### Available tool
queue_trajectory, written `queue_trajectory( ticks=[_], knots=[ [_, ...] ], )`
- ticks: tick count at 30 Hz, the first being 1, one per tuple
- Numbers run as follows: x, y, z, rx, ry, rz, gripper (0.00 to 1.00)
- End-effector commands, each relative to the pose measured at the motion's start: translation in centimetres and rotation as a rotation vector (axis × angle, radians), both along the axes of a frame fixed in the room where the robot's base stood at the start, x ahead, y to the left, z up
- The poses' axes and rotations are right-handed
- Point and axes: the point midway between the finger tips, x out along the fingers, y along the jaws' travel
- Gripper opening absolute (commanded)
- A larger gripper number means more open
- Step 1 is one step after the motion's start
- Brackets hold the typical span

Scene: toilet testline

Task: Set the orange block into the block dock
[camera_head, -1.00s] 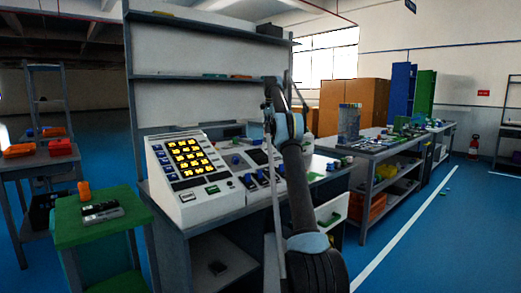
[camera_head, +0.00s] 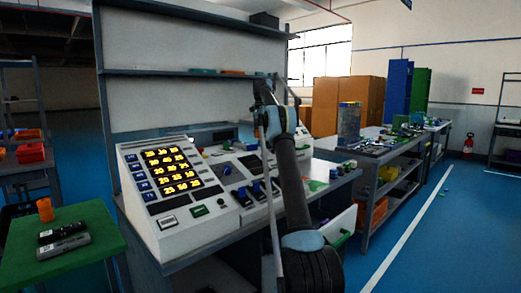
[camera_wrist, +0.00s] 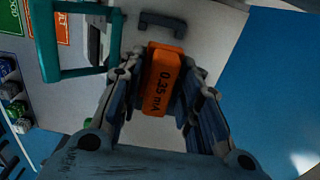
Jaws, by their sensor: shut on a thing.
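The orange block (camera_wrist: 162,62), marked "0.35 mA", shows in the middle of the wrist view. My gripper (camera_wrist: 160,82) is shut on it, one finger on each long side. The block's far end points toward a dark bracket-like handle (camera_wrist: 163,20) on a light grey surface. I cannot tell whether the block touches that surface. No block dock can be made out for certain in either view. In the head view, my arm rises in front of the console, and the block and fingertips cannot be made out there.
A teal frame (camera_wrist: 75,72) is close to the left finger in the wrist view. The sloped console (camera_head: 175,195) with yellow-lit buttons stands left of my arm. A green table (camera_head: 75,270) holds an orange cylinder (camera_head: 45,210) and dark devices. Blue floor is open at right.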

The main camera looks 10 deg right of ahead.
Motion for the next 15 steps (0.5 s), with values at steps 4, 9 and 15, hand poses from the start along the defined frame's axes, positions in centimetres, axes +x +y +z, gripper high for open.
queue_trajectory(
  ticks=[4, 9, 15],
  knots=[
    [0.0, -0.5, -1.9, 0.0, 0.0, -0.004, 0.05],
    [0.0, -0.8, -3.2, 0.0, 0.0, -0.007, 0.05],
    [0.0, -1.0, -4.5, 0.0, 0.0, -0.009, 0.05]
  ],
)
